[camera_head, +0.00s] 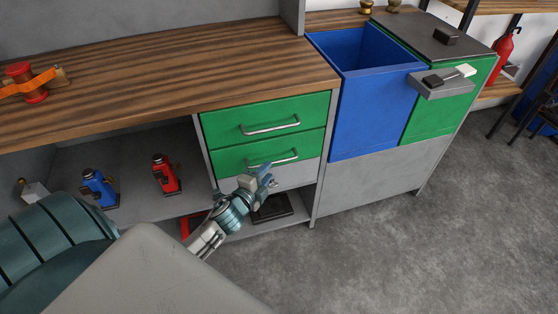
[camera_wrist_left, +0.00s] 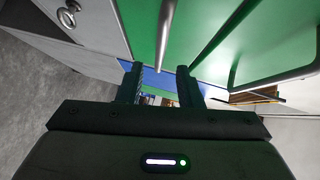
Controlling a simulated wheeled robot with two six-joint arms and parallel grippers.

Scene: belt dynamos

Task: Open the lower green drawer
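The lower green drawer (camera_head: 232,158) is below the upper green drawer (camera_head: 222,122) in the grey workbench; both look shut. The lower drawer's metal bar handle (camera_head: 285,158) also shows in the left wrist view (camera_wrist_left: 164,32). My left gripper (camera_head: 267,176) is just in front of and below this handle, covering part of the front. In the left wrist view its two fingers (camera_wrist_left: 160,84) are apart, with the handle's end showing between and just beyond the tips. I cannot tell whether they touch it. My right gripper is not in view.
A grey panel with a ring pull (camera_wrist_left: 68,14) is beneath the lower drawer. An open blue bin (camera_head: 375,100) stands to the right. Blue (camera_head: 99,188) and red (camera_head: 165,174) jacks stand on the shelf at left. The floor (camera_head: 350,250) in front is clear.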

